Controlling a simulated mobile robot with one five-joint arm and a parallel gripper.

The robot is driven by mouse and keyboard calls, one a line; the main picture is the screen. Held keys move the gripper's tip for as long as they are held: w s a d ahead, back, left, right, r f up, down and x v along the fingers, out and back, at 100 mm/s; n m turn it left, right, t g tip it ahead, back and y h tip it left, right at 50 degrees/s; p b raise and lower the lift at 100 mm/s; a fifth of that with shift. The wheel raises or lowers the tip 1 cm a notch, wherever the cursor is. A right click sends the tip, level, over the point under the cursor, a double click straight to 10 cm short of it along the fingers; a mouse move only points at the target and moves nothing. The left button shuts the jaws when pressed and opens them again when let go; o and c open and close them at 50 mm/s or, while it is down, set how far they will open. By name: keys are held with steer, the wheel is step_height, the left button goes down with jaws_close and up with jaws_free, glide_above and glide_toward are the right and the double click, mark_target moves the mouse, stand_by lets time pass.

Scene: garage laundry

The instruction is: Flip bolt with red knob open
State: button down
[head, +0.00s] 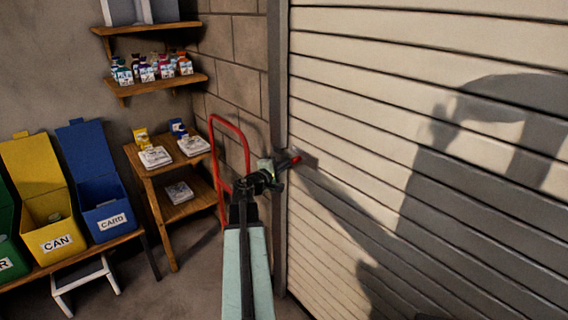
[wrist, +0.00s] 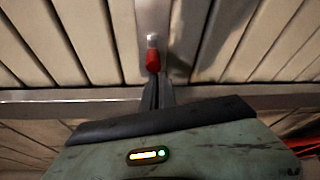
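The red knob (head: 296,159) of the bolt shows at the left edge of the roller door, just right of my gripper (head: 276,170). In the wrist view the red knob (wrist: 153,61) sits on a pale metal plate (wrist: 152,20) against the door slats. My gripper's dark fingers (wrist: 157,90) are close together, with their tips just below the knob in that view. They hold nothing that I can see. I cannot tell whether the tips touch the knob. The rest of the bolt is hard to make out.
The slatted door (head: 400,60) fills the right side, with a shadow on it. A red tubular frame (head: 230,122) stands left of my gripper by the wall. A wooden shelf stand (head: 160,185) and yellow (head: 50,215) and blue (head: 95,190) bins are further left.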

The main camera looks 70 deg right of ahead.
steer(key=shift+s, duration=0.2)
steer(key=w+d+f+b, duration=0.1)
steer(key=w+d, duration=0.1)
steer(key=w, duration=0.2)
steer(key=f+v, duration=0.1)
steer(key=v, duration=0.8)
steer(key=shift+a+r+p, duration=0.35)
steer(key=shift+a+r, duration=0.1)
steer(key=shift+r, duration=0.05)
